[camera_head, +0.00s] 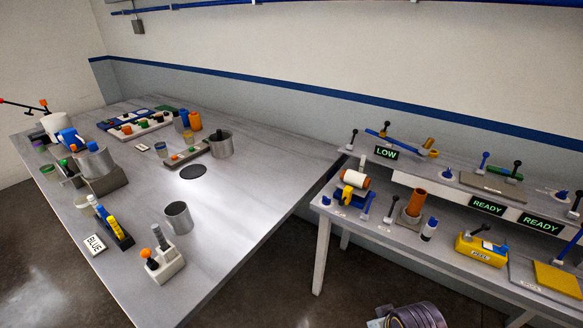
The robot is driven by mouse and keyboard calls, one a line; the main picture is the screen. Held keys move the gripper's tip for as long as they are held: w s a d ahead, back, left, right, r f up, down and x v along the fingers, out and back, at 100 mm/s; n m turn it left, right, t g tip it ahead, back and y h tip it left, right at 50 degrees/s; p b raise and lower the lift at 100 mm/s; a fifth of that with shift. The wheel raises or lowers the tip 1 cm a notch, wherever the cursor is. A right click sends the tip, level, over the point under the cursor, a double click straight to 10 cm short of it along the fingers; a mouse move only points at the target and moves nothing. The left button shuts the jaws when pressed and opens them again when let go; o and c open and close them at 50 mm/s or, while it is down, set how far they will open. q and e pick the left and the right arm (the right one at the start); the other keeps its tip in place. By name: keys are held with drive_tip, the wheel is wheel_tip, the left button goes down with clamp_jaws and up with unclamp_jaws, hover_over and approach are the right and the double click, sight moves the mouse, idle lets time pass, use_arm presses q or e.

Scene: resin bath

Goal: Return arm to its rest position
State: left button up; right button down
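Neither of my grippers can be made out in the head view, and no held object shows. A dark ridged rounded part (418,315) is cut off by the bottom edge, right of centre. I cannot tell whether it belongs to one of my arms. The left workbench (235,215) is in view with its tools and cups, and no gripper is over it. The right bench (385,228) is also clear of grippers.
The right bench holds a yellow box (481,250) and lit signs. Open floor lies between the benches.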

drive_tip(key=s+f+g+b, duration=0.1)
drive_tip(key=s+f, duration=0.1)
drive_tip(key=f, duration=1.6)
drive_tip(key=s+f, duration=0.3)
drive_tip(key=f, duration=1.4)
drive_tip(key=s+d+f, duration=0.2)
drive_tip(key=s+f, duration=0.7)
drive_tip(key=s, duration=0.1)
drive_tip(key=s+d+f+g+b, duration=0.1)
drive_tip(key=s+d+f, duration=0.1)
drive_tip(key=s+f, duration=0.8)
drive_tip(key=shift+s+d+f+g, duration=0.25)
drive_tip(key=shift+s+d+g, duration=0.05)
drive_tip(key=shift+s, duration=0.4)
